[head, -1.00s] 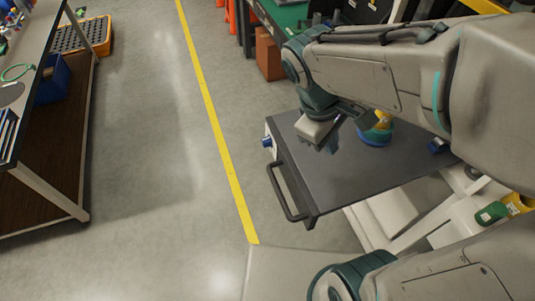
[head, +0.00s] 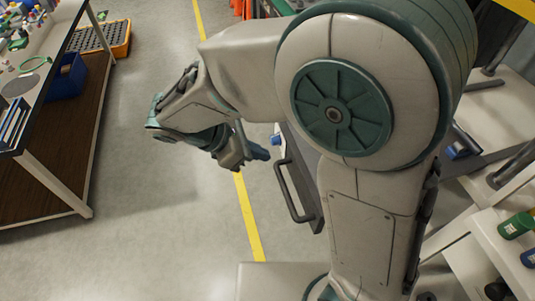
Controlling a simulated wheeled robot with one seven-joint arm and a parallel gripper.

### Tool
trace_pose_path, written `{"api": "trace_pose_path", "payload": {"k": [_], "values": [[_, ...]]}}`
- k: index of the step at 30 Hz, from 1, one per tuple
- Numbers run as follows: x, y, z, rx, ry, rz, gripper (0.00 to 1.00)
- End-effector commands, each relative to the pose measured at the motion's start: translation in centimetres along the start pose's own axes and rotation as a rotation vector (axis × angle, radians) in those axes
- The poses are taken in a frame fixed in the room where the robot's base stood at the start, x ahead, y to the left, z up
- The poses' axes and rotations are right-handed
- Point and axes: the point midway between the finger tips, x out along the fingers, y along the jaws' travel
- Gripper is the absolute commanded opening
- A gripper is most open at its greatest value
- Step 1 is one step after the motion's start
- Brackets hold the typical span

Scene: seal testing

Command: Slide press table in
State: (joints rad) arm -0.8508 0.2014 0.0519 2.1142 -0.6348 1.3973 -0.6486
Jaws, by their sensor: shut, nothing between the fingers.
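The press table (head: 304,158) is a dark grey slab with a black bar handle (head: 287,192) on its left edge. It is pulled out toward the aisle, and my arm hides most of its top. My gripper (head: 258,153) is shut and empty. It is off the table's left edge, above and left of the handle in the picture, and appears apart from it. A blue knob (head: 277,140) shows on the table's edge beside the gripper. Whatever stands on the table top is hidden behind my arm.
A workbench (head: 40,165) with a blue bin (head: 68,76) on its lower shelf stands at left. An orange crate (head: 112,40) is on the floor behind it. Green (head: 515,226) and blue containers sit at lower right. The aisle floor with a yellow line (head: 240,200) is clear.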

Motion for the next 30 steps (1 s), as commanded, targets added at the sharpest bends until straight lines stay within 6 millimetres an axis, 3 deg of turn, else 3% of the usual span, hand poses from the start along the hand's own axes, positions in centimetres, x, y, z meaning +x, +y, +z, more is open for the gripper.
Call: {"api": "trace_pose_path", "payload": {"k": [9,15,30], "values": [[5.2,-0.1,-0.1,-0.001,-0.002,-0.003,0.00],[7.6,-0.1,0.0,0.000,-0.001,-0.003,0.00],[9.1,-0.3,0.6,0.004,0.002,-0.004,0.00]]}}
